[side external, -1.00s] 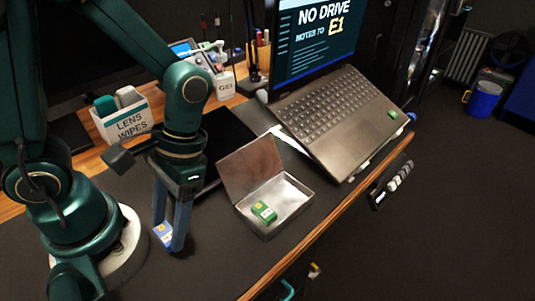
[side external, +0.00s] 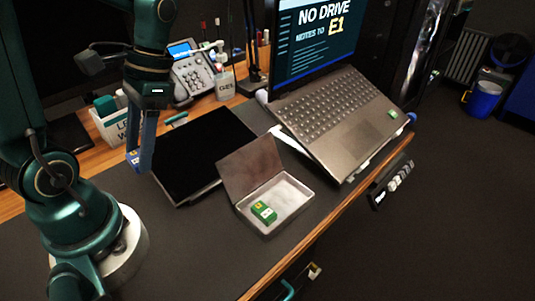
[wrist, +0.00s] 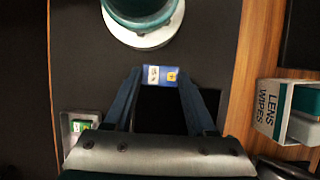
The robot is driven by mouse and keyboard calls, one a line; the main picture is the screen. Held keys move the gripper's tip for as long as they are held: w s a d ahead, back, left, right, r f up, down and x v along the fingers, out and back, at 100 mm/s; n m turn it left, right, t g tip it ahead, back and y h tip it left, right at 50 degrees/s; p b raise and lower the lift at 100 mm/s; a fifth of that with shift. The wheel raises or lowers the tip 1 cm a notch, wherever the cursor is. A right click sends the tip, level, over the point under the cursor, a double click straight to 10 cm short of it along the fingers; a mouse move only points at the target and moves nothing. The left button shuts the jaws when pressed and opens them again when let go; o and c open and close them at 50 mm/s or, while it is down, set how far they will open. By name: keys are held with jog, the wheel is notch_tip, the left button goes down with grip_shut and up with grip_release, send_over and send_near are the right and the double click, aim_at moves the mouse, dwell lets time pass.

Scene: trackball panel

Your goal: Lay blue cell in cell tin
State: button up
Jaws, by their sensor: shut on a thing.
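My gripper (side external: 140,168) is shut on the blue cell (side external: 132,157), above the desk mat between my base and the black tablet. In the wrist view the blue cell (wrist: 160,76) sits between the two fingertips, showing a white and a yellow patch. The cell tin (side external: 300,195) is an open metal box with its lid tilted up, on the mat right of my gripper. A green cell (side external: 264,212) lies inside it toward the near left, leaving bare floor beside it. Part of the tin (wrist: 67,135) shows at the lower left of the wrist view.
A black tablet (side external: 190,150) lies between my gripper and the tin. An open laptop (side external: 340,115) stands behind the tin. A lens wipes box (side external: 110,125), a phone (side external: 193,75) and a gel bottle (side external: 224,82) stand at the back. The desk's front edge is near the tin.

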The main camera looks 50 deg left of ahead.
jog(key=w+d+r, duration=0.2)
jog(key=w+r, duration=0.1)
jog(key=w, duration=0.3)
jog(key=w+d+r, duration=0.2)
jog(key=w+r, duration=0.1)
jog(key=w, duration=0.4)
jog(key=s+a+f, duration=0.1)
jog(key=s+f, duration=0.1)
jog(key=s, duration=0.2)
jog(key=s+a+f, duration=0.1)
jog(key=s+f, duration=0.1)
jog(key=s, duration=0.3)
jog(key=s+a+f, duration=0.2)
jog(key=s, duration=0.3)
jog(key=shift+s, duration=0.1)
jog(key=shift+a+r+n, duration=0.1)
jog(key=shift+a+n, duration=0.05)
jog(key=shift+n, duration=0.15)
send_over(173, 253)
jog(key=w, duration=0.1)
jog(key=f, duration=0.7)
jog(key=shift+w, duration=0.2)
jog(key=shift+f, duration=1.8)
jog(key=shift+f, duration=0.2)
